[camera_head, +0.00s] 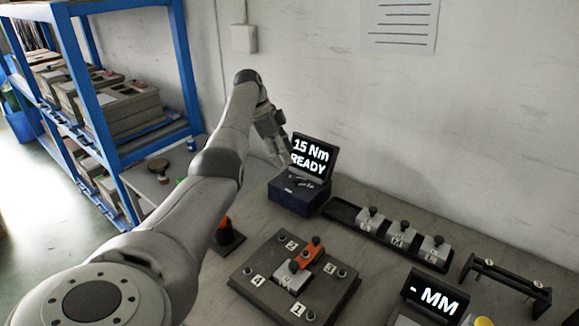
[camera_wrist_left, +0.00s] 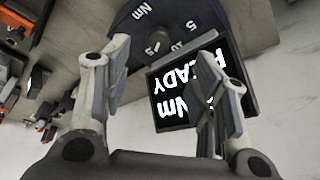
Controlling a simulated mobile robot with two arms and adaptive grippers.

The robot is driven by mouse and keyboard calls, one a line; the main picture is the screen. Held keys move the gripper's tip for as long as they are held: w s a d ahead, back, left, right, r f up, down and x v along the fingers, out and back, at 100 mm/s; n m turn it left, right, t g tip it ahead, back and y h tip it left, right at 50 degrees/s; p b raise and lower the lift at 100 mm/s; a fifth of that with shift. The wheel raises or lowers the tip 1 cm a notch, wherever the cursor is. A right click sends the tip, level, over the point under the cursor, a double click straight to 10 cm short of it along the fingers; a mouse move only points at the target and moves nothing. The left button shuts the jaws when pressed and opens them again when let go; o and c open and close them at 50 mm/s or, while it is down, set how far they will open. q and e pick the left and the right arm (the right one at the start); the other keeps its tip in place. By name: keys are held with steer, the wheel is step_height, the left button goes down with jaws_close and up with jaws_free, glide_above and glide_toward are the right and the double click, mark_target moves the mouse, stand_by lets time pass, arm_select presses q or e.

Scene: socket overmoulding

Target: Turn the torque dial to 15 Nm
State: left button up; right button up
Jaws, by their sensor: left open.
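The torque unit (camera_head: 292,201) is a dark blue box on the bench near the wall. Its raised screen (camera_head: 312,157) reads "15 Nm READY". The screen also shows upside down in the left wrist view (camera_wrist_left: 172,100). The dial (camera_wrist_left: 157,43) lies on the unit's top face, with "Nm" and number marks around it; its exact pointer position is hard to read. My left gripper (camera_head: 280,150) is above and beside the unit, at the screen's left edge. In the left wrist view its two fingers (camera_wrist_left: 160,75) are spread apart with nothing between them. My right gripper is not in view.
A dark plate with numbered bolts (camera_head: 248,280) and an orange part (camera_head: 306,252) lies in front. A black tray (camera_head: 345,213) with several grey blocks is right of the unit. A "- MM" display (camera_head: 434,297) stands at front right. Blue shelves (camera_head: 185,75) stand left.

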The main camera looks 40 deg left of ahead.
arm_select(q)
steer(key=shift+v, duration=1.75)
